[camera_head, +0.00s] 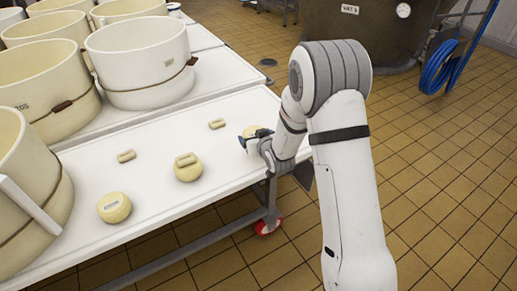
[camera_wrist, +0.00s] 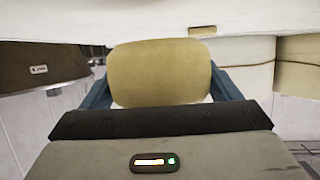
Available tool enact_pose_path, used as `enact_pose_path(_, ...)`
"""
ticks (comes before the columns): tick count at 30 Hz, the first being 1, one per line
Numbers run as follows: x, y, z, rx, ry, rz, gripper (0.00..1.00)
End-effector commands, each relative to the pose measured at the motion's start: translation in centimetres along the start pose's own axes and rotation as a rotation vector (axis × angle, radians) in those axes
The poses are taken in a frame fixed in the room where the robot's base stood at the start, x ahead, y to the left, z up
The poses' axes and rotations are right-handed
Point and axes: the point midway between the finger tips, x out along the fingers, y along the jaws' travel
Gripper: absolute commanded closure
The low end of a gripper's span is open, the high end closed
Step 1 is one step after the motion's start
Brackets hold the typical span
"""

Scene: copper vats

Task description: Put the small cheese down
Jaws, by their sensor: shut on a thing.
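My gripper (camera_wrist: 160,92) is shut on a small pale yellow cheese (camera_wrist: 160,72), which fills the space between its two blue-grey fingers in the wrist view. In the head view my gripper (camera_head: 257,140) is at the right part of the white table (camera_head: 150,237), near its edge, with the held cheese (camera_head: 250,131) mostly hidden behind it. I cannot tell whether the cheese touches the table top. Two other small round cheeses stand on the table: one (camera_head: 188,172) with a tan block on top, and one (camera_head: 114,214) with a pale label.
Two small tan blocks lie on the table, one (camera_head: 127,156) at left and one (camera_head: 217,124) nearer my gripper. Large cream moulds (camera_head: 140,68) stand at left and behind. A copper vat (camera_head: 345,30) and a blue hose (camera_head: 440,68) are beyond the tiled floor.

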Motion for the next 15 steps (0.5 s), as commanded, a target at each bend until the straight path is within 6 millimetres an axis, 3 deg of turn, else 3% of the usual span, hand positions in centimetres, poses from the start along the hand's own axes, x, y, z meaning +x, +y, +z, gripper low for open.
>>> enact_pose_path(9,1.4,0.0,3.3,-0.001,0.000,0.000,0.52)
enact_pose_path(15,1.5,-0.1,3.5,-0.001,0.005,0.000,0.52)
